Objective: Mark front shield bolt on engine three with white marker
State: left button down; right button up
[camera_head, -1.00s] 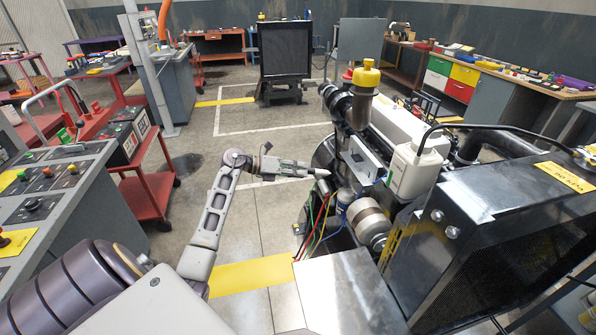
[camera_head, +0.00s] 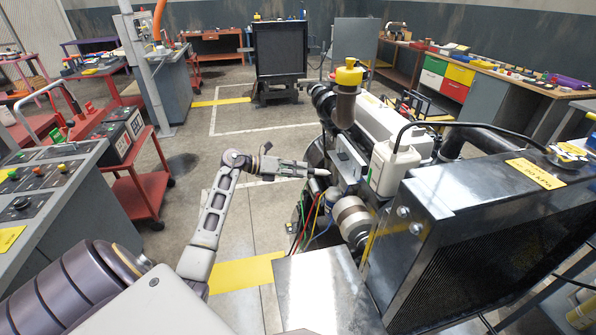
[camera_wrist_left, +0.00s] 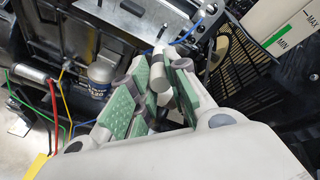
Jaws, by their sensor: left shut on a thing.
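My left gripper (camera_head: 291,169) is shut on a pale marker (camera_head: 316,172), whose tip points right toward the engine's side. In the left wrist view, the gripper's green-padded fingers (camera_wrist_left: 155,92) close around the marker's grey-white body (camera_wrist_left: 159,71). The engine (camera_head: 400,125) stands at the right. Its black front housing (camera_head: 470,200) carries two round bolt heads (camera_head: 402,212) on the near upper corner, to the right of and below the marker tip. I cannot tell whether the tip touches the engine. My right gripper is not in view.
A white reservoir (camera_head: 394,170) and coloured wires (camera_head: 308,215) are close to the gripper; a blue-labelled canister (camera_wrist_left: 100,75) also shows in the wrist view. A grey control console (camera_head: 50,205) and red cart (camera_head: 137,190) stand left. Open floor lies between.

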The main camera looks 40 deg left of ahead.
aim_at(318, 170)
pick_arm(q)
jog(key=shift+w+d, duration=0.1)
jog(key=shift+d, duration=0.05)
jog(key=shift+w+d, duration=0.2)
jog(key=shift+w, duration=0.05)
jog(key=shift+w+d, duration=0.5)
jog(key=shift+w, duration=0.1)
jog(key=shift+w+d, duration=0.15)
jog(key=shift+w, duration=0.05)
jog(key=shift+w+d, duration=0.25)
jog(key=shift+w, duration=0.05)
jog(key=shift+w+d, duration=0.65)
jog(key=shift+w, duration=0.1)
jog(key=shift+w+d, duration=0.2)
jog(key=shift+w, duration=0.1)
jog(key=shift+w+d, duration=0.25)
jog(key=shift+d, duration=0.05)
jog(key=shift+w+d, duration=0.3)
jog(key=shift+w, duration=0.1)
jog(key=shift+d, duration=0.1)
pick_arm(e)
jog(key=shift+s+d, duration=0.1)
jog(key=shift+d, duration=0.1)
